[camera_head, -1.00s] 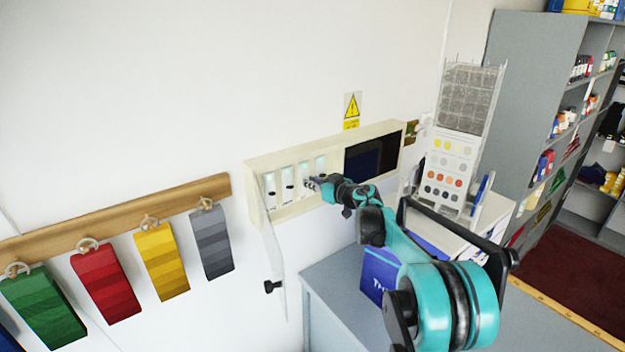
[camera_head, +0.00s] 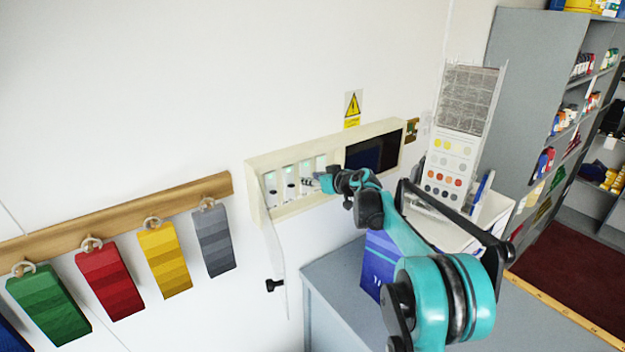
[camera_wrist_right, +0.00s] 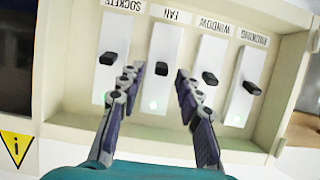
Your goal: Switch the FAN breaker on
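The breaker panel (camera_head: 256,178) is a cream box on the wall with a row of white breakers. The FAN breaker (camera_wrist_right: 166,40) shows in the right wrist view, where the labels read upside down. Its black lever (camera_wrist_right: 162,69) stands out near the middle of its white strip. My right gripper (camera_wrist_right: 158,73) is open, with one finger on each side of the FAN lever; contact is not visible. The levers of SOCKETS (camera_wrist_right: 108,57) and WINDOW (camera_wrist_right: 209,78) lie outside the fingers. In the head view my right gripper (camera_head: 312,183) reaches the panel from the right. My left gripper is not in view.
A white hinged-looking cover with a black knob (camera_head: 274,285) hangs below the panel. A dark window (camera_head: 374,153) fills the panel's right part. Color swatches (camera_head: 165,262) hang from a wooden rail at left. A blue box (camera_head: 379,265) stands on the grey counter (camera_head: 330,285).

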